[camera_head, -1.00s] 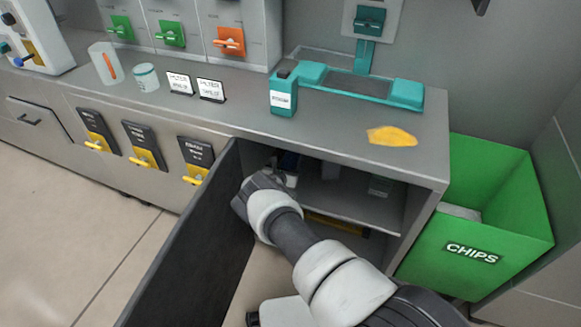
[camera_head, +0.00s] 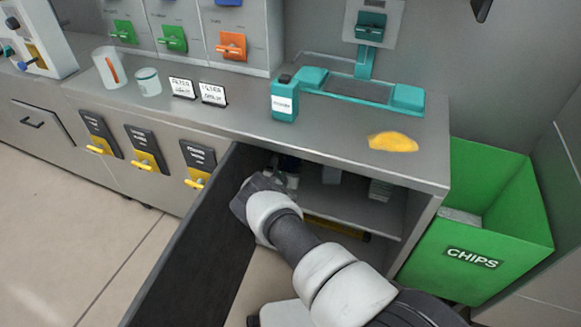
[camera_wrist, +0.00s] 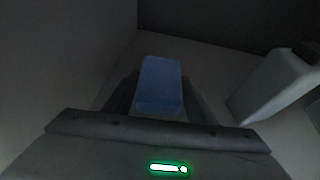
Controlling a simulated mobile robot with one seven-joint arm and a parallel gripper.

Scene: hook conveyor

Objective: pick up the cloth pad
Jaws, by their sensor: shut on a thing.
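The cloth pad (camera_wrist: 159,84) is a blue block in the wrist view, just ahead of the gripper body. My gripper (camera_wrist: 158,92) is shut on it, with a dark finger on each side. The surroundings are dim, and I cannot tell whether the pad touches the surface behind it. In the head view my arm reaches into the open cabinet, and the gripper's fingertips and the pad are hidden behind the wrist.
The open cabinet door (camera_head: 195,250) stands left of my arm. A pale bottle (camera_wrist: 275,85) is right of the pad. The shelf (camera_head: 345,208) holds small boxes. A yellow spill (camera_head: 393,142) lies on the counter; a green chips bin (camera_head: 480,225) stands right.

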